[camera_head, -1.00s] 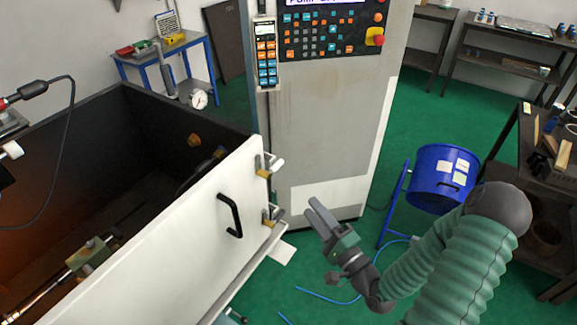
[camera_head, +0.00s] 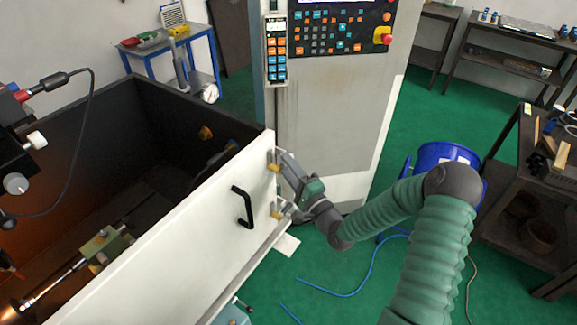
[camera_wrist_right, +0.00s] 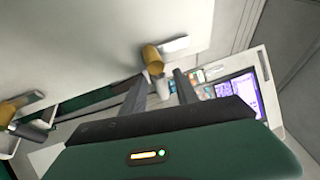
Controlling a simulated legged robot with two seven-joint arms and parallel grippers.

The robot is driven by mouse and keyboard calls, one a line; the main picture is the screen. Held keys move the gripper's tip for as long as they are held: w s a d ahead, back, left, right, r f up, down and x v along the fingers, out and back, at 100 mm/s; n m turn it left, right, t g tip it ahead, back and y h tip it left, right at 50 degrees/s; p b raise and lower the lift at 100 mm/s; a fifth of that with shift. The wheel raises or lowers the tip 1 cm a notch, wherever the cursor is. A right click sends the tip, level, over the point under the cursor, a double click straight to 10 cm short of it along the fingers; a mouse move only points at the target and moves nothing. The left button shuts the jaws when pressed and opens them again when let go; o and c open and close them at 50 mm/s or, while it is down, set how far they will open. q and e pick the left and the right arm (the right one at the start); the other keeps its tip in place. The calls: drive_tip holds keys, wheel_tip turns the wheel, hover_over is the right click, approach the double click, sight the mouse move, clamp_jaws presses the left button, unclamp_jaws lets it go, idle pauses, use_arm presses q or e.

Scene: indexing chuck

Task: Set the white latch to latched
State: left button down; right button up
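The white door panel (camera_head: 190,225) has two latches on its right edge. The upper latch (camera_head: 272,166) has a brass-coloured barrel and a pale lever. It also shows in the wrist view (camera_wrist_right: 153,60), where its lever hangs toward the gap between my fingers. The lower latch (camera_head: 277,214) has a similar barrel and a greyer lever. My right gripper (camera_head: 283,158) is at the upper latch. Its two fingers are apart in the wrist view (camera_wrist_right: 160,86), with the pale lever end near or between their tips. I cannot tell whether they touch it. My left gripper is not in view.
A black handle (camera_head: 244,207) sticks out from the door panel. The machine cabinet with a control panel (camera_head: 340,25) stands just behind the gripper. A blue bucket (camera_head: 445,152) is behind my right arm. Green floor is open below, with a blue hose (camera_head: 350,290).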

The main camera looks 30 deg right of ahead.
drive_tip(key=shift+c, duration=1.1)
drive_tip(key=shift+d, duration=0.25)
drive_tip(key=shift+c, duration=1.2)
drive_tip(key=shift+s+d+f, duration=0.1)
drive_tip(key=shift+d, duration=0.25)
clamp_jaws()
drive_tip(key=shift+f, duration=0.15)
